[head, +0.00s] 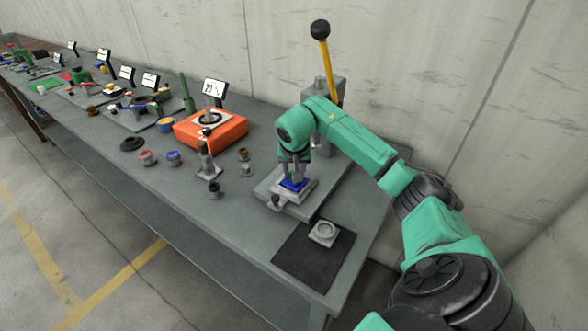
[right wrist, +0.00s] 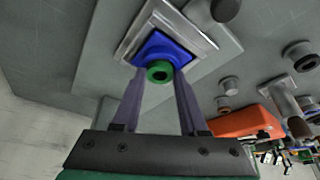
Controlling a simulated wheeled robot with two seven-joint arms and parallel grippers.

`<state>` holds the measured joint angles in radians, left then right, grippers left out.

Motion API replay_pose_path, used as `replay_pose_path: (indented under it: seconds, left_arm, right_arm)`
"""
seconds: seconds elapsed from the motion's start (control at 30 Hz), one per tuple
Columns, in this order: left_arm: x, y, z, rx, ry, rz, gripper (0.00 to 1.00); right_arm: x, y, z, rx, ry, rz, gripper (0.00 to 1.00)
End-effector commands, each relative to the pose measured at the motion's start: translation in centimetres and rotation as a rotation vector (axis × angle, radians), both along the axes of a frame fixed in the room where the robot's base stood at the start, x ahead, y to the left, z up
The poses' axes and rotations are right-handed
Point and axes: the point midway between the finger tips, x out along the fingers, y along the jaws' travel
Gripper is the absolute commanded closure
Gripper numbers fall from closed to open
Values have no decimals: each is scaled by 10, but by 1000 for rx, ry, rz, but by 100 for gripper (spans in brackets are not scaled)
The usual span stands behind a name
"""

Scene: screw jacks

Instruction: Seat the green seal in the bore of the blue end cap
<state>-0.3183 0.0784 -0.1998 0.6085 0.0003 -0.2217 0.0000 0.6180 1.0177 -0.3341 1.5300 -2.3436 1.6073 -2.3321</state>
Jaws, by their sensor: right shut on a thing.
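The blue end cap (head: 293,186) sits in a grey square holder on the base plate of the press. It also shows in the right wrist view (right wrist: 158,45). My right gripper (head: 294,177) is over it, pointing down. In the right wrist view the gripper (right wrist: 160,75) is shut on the green seal (right wrist: 153,67), a small ring with a dark hole. The seal overlaps the near part of the cap in that view. The bore is hidden, and I cannot tell whether the seal touches the cap. The seal cannot be made out in the head view. My left gripper is out of view.
The press, with a yellow lever (head: 326,72), stands behind my right arm. An orange block (head: 211,133) and several small parts stand to the left.

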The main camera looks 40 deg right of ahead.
Motion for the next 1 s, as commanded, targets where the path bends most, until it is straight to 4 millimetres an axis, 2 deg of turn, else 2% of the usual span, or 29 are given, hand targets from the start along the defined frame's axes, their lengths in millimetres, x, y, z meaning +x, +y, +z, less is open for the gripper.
replay_pose_path:
  seconds: [0.17, 0.2, 0.23, 0.27, 0.57, 0.67, 0.77, 1.0]
  left_arm:
    - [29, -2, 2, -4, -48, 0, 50]
    - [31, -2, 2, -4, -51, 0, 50]
    - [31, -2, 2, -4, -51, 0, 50]
    - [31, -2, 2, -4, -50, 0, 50]
    - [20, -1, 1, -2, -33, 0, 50]
    - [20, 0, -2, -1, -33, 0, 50]
    - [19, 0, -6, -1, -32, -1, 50]
    - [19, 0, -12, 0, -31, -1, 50]
  right_arm:
    - [0, 0, -3, 1, 3, 1, 100]
    - [0, 0, -3, 1, 3, 1, 43]
    - [0, 0, -3, 1, 3, 1, 31]
    - [0, 0, -3, 1, 3, 1, 28]
    - [0, 0, -1, 0, 1, 0, 28]
    - [-2, 2, 8, -1, -3, -1, 28]
    - [-9, 7, 27, -4, -4, 1, 28]
    - [-27, 24, 88, -2, -5, 0, 28]
